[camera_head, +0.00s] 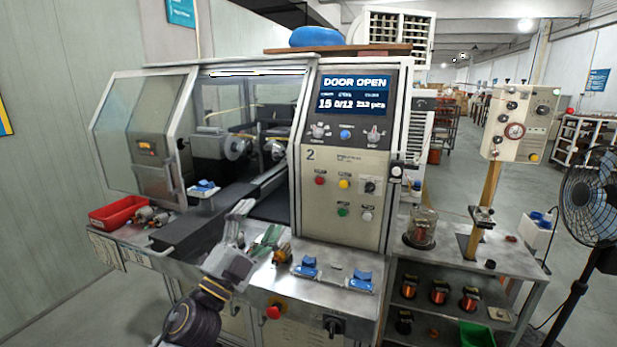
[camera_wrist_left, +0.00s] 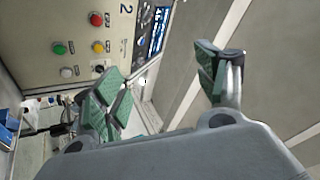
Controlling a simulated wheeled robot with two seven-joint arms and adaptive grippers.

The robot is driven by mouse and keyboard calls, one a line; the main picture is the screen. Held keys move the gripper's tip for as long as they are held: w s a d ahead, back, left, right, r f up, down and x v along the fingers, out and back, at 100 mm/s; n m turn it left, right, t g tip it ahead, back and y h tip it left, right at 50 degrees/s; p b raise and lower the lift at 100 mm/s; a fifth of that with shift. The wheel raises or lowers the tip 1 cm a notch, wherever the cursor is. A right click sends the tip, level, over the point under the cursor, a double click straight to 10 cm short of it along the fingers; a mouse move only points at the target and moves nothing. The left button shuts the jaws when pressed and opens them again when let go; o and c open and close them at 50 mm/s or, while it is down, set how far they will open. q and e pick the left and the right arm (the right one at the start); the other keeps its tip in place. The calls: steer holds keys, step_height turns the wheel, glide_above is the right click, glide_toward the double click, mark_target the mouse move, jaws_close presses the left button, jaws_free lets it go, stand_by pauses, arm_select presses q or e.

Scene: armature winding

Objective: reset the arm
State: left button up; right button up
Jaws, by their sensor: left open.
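My left gripper (camera_head: 256,223) is over the front of the machine's metal table, left of the control panel (camera_head: 345,180). Its two fingers with green pads are spread apart, and in the left wrist view (camera_wrist_left: 160,85) nothing shows between them. In the head view a small copper-coloured part (camera_head: 283,253) sits just right of the fingers, partly hidden. The winding machine's screen (camera_head: 352,93) reads "DOOR OPEN", and its work area with a round chuck (camera_head: 236,148) is exposed. My right gripper is not in view.
Two blue cradles (camera_head: 307,267) (camera_head: 360,281) stand on the table front, right of the gripper. A red bin (camera_head: 118,212) and several armatures (camera_head: 150,215) are at left. A red knob (camera_head: 273,312) is on the front edge. A fan (camera_head: 590,205) stands far right.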

arm_select(q)
steer(key=s+a+f+n+g+y, duration=0.1)
steer(key=a+f+n+g+y, duration=0.1)
steer(key=a+f+n+y, duration=0.45)
steer(key=s+a+f+n+g+y, duration=0.1)
steer(key=a+f+n+g+y, duration=0.2)
steer(key=f, duration=0.6)
steer(key=s+a+f+n+g+y, duration=0.1)
steer(key=s+a+f+n+y, duration=0.2)
steer(key=f+n, duration=0.4)
steer(key=s+f+g, duration=1.1)
steer(key=s+f, duration=0.7)
steer(key=s, duration=0.2)
step_height(320, 180, down, 32)
steer(key=s+g, duration=0.1)
steer(key=s+a+f, duration=0.2)
steer(key=s+f, duration=0.8)
steer(key=s, duration=0.1)
steer(key=s+a+f+g, duration=0.1)
steer(key=s+a+f, duration=0.2)
steer(key=s+f, duration=0.7)
steer(key=shift+s+f+g, duration=0.3)
steer(key=shift+s+f, duration=0.05)
steer(key=shift+s, duration=0.45)
